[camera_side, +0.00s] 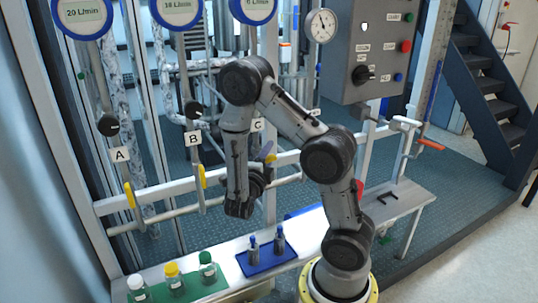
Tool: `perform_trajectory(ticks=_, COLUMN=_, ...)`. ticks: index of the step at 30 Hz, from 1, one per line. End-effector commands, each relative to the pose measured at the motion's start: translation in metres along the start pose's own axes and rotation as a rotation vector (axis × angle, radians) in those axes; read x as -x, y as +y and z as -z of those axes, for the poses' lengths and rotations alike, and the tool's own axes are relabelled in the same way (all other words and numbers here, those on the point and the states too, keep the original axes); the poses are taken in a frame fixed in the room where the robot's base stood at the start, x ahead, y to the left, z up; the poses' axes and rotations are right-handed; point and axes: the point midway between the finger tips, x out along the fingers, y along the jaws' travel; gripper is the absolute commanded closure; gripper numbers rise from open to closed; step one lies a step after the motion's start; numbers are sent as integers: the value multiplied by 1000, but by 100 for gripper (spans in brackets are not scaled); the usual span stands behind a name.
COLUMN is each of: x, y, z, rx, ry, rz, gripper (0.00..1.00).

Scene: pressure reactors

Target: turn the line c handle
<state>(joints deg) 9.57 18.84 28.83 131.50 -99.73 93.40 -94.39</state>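The line C pipe carries a small white tag C (257,125). Just below the tag, a handle with a blue and yellowish end (268,155) shows beside my forearm, partly hidden by it; I take it for the line C handle. My gripper (238,209) hangs low in front of the line C pipe, below and left of that handle, with a visible gap. The fingers are dark and small, and I cannot tell whether they are open or shut. I see nothing held.
Lines A and B have yellow handles (129,194) (202,176) to the left. A bench below bears capped bottles (174,279) and a blue tray (260,262) with two small vessels. A grey control box (373,50) and an orange-handled valve (430,144) are at right.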

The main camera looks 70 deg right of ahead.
Motion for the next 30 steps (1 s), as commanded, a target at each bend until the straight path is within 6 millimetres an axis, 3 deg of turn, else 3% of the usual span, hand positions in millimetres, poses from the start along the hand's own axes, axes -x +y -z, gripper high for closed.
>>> perform_trajectory(ticks=1, x=0, y=0, z=0, rx=0, ry=0, rz=0, gripper=66)
perform_trajectory(ticks=7, x=0, y=0, z=0, rx=0, ry=0, rz=0, gripper=100)
perform_trajectory(ticks=29, x=0, y=2, z=0, rx=-74, ry=0, rz=-73, gripper=100)
perform_trajectory(ticks=30, x=0, y=2, z=0, rx=-74, ry=0, rz=-73, gripper=78)
